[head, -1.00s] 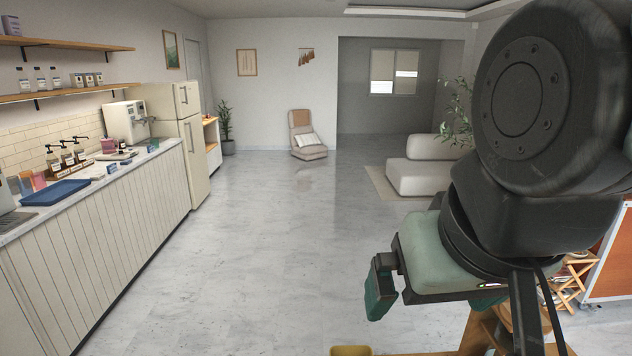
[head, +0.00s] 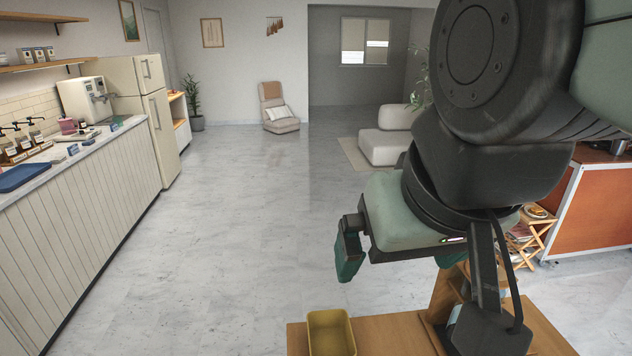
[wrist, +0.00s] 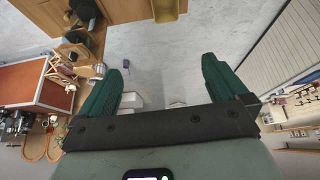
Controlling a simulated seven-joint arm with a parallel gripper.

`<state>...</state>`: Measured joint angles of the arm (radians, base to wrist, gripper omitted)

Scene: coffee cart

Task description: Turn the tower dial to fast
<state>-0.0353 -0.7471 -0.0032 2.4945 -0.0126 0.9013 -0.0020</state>
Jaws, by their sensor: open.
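I cannot make out the tower dial in either view. My gripper (wrist: 163,70) is open and empty in the wrist view, its two green fingers apart with bare floor beyond them. In the head view a green finger (head: 349,256) hangs from my gripper at centre right, above open floor and near no dial. My dark arm links hide much of the right side of the head view.
A wooden surface (head: 390,335) with a yellow bin (head: 331,333) stands low in front. An orange counter (head: 598,213) is at the right, beside a wooden rack (head: 532,235). A long white counter (head: 80,215) with a coffee machine (head: 85,99) runs along the left. The middle floor is clear.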

